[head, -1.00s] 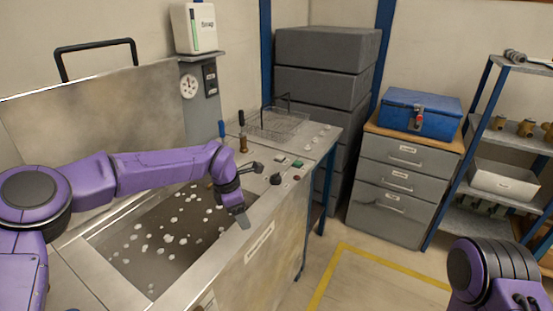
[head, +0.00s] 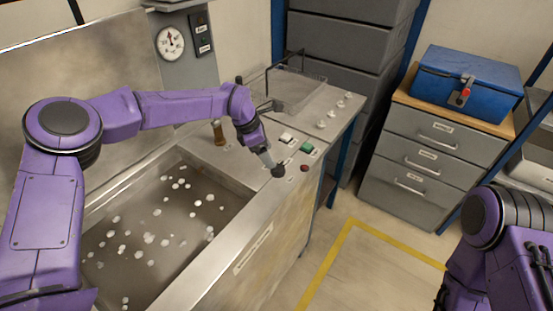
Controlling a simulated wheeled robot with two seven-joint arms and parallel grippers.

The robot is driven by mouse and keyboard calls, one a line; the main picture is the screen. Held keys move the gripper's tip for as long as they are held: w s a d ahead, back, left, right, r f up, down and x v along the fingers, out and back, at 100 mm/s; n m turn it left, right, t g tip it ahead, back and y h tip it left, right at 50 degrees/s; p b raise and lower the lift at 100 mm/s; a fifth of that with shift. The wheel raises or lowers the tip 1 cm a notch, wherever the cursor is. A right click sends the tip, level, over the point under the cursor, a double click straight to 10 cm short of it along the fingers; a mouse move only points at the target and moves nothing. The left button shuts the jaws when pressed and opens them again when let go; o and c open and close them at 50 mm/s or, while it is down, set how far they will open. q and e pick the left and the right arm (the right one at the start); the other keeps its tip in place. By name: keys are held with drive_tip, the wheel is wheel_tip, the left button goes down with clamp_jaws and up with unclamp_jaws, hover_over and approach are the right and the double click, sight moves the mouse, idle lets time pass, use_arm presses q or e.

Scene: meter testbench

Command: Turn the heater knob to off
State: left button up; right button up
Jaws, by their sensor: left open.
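The heater knob, which I take to be the small black knob (head: 278,171), sits on the steel panel at the bath's right end. My left gripper (head: 274,133) is over that panel with its fingers spread wide and nothing between them. Its nearer fingertip is right beside the knob and overlaps it in the picture; I cannot tell whether they touch. The knob's pointer and setting are too small to read. My right arm shows at the lower right, but its gripper is outside the view.
A green switch (head: 307,147), a white switch (head: 287,139) and a red button (head: 304,168) are close to the knob. A brown-handled item (head: 218,133) stands behind the bath (head: 150,235). A wire basket (head: 297,88) is at the back. The floor at right is clear.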

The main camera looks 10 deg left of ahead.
sight(272, 173)
use_arm(q)
drive_tip(key=f, duration=0.1)
drive_tip(key=d+f+p, duration=0.1)
drive_tip(key=shift+s+d+f, duration=0.1)
drive_tip(key=shift+d+f, duration=0.2)
drive_tip(key=shift+f, duration=0.1)
drive_tip(key=f, duration=0.1)
drive_tip(key=w+f, duration=0.1)
drive_tip(key=w+d+f, duration=0.1)
drive_tip(key=shift+f+p, duration=0.35)
drive_tip(key=shift+f, duration=0.05)
drive_tip(key=shift+s+r, duration=0.2)
drive_tip(key=shift+s, duration=0.15)
drive_tip(key=shift+s+r, duration=0.1)
drive_tip(key=shift+c, duration=0.6)
drive_tip(key=c, duration=0.9)
use_arm(e)
drive_tip(key=shift+s+r, duration=0.2)
drive_tip(key=shift+r, duration=0.9)
